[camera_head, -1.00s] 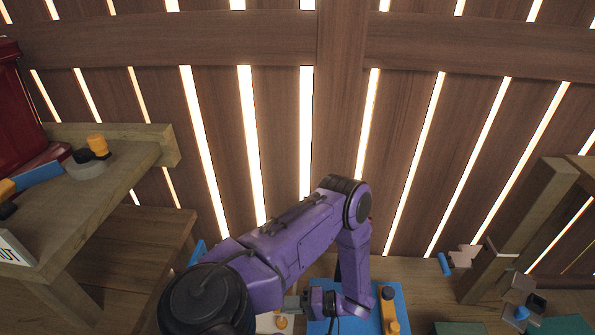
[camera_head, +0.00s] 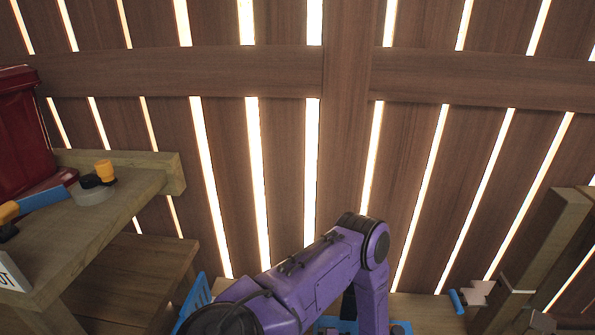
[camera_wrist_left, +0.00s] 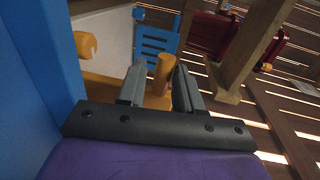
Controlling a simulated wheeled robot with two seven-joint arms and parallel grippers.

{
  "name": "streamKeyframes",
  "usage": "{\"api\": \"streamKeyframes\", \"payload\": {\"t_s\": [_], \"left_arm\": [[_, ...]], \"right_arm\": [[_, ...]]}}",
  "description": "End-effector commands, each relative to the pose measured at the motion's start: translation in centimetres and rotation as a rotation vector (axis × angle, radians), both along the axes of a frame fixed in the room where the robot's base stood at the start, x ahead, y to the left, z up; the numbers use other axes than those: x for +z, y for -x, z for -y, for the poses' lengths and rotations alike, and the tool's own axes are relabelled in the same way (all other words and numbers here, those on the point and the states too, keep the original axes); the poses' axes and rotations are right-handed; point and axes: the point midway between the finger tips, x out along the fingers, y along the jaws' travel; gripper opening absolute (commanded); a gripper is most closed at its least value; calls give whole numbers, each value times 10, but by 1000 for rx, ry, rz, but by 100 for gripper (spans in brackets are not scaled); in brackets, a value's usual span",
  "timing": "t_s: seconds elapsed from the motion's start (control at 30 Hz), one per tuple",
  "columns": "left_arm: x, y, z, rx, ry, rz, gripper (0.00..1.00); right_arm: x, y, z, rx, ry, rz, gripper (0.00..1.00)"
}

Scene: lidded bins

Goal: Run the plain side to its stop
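In the left wrist view my left gripper (camera_wrist_left: 160,78) has its two grey fingers apart. An upright orange-tan peg (camera_wrist_left: 164,68) stands between them, with a small gap visible at the left finger. The peg rises from an orange-tan surface (camera_wrist_left: 108,88). A white panel (camera_wrist_left: 112,38) with a round orange knob (camera_wrist_left: 85,45) lies beyond to the left. A large blue surface (camera_wrist_left: 30,80) fills the left edge. Neither a plain side nor a stop can be identified. My right gripper is not visible.
A blue slotted panel (camera_wrist_left: 155,42) stands beyond the fingers. In the head view, a wooden bench (camera_head: 95,215) at left holds a grey tape roll (camera_head: 95,194), an orange-and-black item (camera_head: 104,170) and a red box (camera_head: 20,130). A wooden post (camera_head: 540,250) stands right.

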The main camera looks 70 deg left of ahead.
Motion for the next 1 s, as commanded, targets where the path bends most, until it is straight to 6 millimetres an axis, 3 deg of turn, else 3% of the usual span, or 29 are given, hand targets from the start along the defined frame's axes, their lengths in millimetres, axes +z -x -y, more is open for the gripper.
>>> {"api": "streamKeyframes", "payload": {"t_s": [0.37, 0.73, 1.0], "left_arm": [[1, -5, 1, 0, -7, 0, 46], [11, -73, 42, -2, -7, 2, 46], [16, -90, 52, 0, -4, -2, 46]], "right_arm": [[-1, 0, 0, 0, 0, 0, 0], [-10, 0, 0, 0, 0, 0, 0], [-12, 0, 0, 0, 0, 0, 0]]}}
